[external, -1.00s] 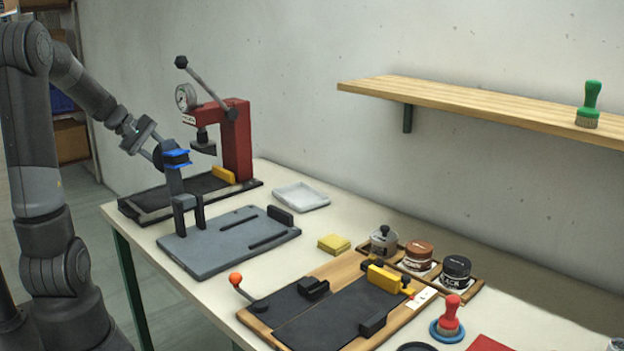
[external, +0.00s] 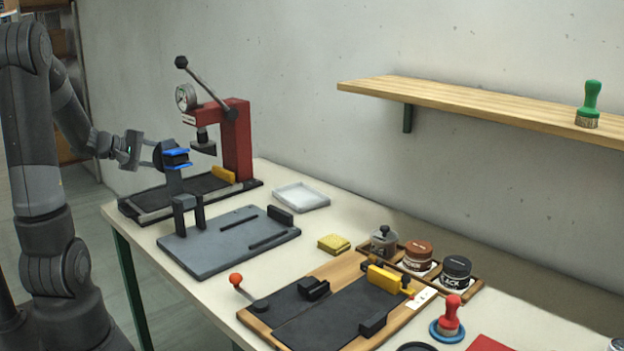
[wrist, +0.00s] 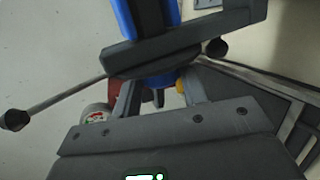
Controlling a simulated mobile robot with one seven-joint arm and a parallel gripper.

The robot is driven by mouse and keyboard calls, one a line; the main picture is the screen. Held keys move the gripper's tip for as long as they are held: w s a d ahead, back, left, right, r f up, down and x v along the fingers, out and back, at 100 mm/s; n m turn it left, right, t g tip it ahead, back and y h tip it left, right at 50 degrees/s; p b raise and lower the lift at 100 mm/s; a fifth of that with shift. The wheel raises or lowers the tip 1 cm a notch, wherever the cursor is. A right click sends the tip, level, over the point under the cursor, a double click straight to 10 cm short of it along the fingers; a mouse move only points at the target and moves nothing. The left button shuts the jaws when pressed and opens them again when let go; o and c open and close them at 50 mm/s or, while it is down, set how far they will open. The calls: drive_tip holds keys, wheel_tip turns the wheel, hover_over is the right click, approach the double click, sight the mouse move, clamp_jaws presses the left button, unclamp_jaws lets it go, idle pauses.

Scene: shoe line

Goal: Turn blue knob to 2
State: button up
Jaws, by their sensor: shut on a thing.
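The blue knob (external: 177,165) shows in the external view as a small black part with blue edges, at the top of a grey upright on the grey plate. My gripper (external: 158,155) reaches it from the left and is shut on it. The gripper's grey body fills the bottom of that view. I can read no numbers or pointer on the knob, so its setting cannot be told.
A red press (external: 237,140) with a lever and gauge stands close behind the knob. The grey plate (external: 215,248) lies below it. A white tray (external: 302,197), yellow sponge (external: 334,243) and wooden board (external: 262,325) are to the right. Open floor lies left of the table.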

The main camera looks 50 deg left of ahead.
drive_tip(key=t, duration=0.2)
drive_tip(key=f+t, duration=0.1)
drive_tip(key=shift+s+d+t, duration=0.1)
drive_tip(key=shift+t, duration=0.3)
drive_tip(key=t, duration=0.3)
drive_tip(key=shift+f+y, duration=0.25)
drive_tip(key=shift+y, duration=0.15)
drive_tip(key=shift+f+t+y, duration=0.15)
drive_tip(key=shift+t+y, duration=0.05)
drive_tip(key=shift+t, duration=1.05)
drive_tip(key=shift+f+t+y, duration=0.1)
drive_tip(key=shift+t+y, duration=0.1)
drive_tip(key=shift+t, duration=1.05)
drive_tip(key=shift+w+d+t, duration=0.2)
drive_tip(key=shift+w+t, duration=0.05)
drive_tip(key=shift+t, duration=0.35)
drive_tip(key=o, duration=1)
drive_tip(key=shift+s+r+g+h, duration=0.1)
drive_tip(key=shift+r+g+h, duration=0.05)
drive_tip(key=shift+g, duration=0.6)
drive_tip(key=shift+r+g+h, duration=0.1)
drive_tip(key=shift+g+h, duration=0.05)
drive_tip(key=shift+g, duration=0.6)
